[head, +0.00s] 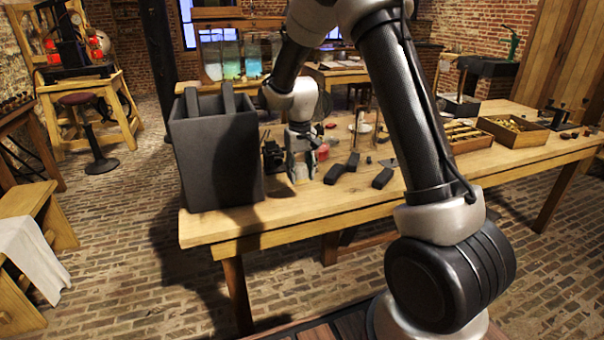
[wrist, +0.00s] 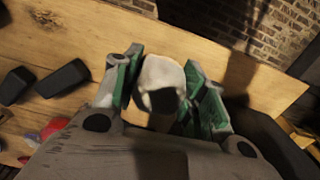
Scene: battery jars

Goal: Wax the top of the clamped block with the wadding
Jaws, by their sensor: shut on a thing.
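My gripper (head: 301,176) is low over the near left part of the wooden table, beside a large dark box. In the wrist view my gripper (wrist: 166,68) has its green-padded fingers on either side of a rounded cream-white piece, which looks like the wadding (wrist: 162,72). The fingers are shut on it. A dark patch shows on its side facing the camera. In the head view a small pale bit shows between the fingertips. I cannot make out the clamped block for certain; a small black device (head: 272,155) stands just left of my gripper.
The dark box (head: 215,150) stands tall close on the left. Dark pieces (head: 383,178) lie to the right of my gripper, with a red item (head: 322,152) behind it. Trays (head: 513,131) stand farther right. The table's front edge is near and mostly clear.

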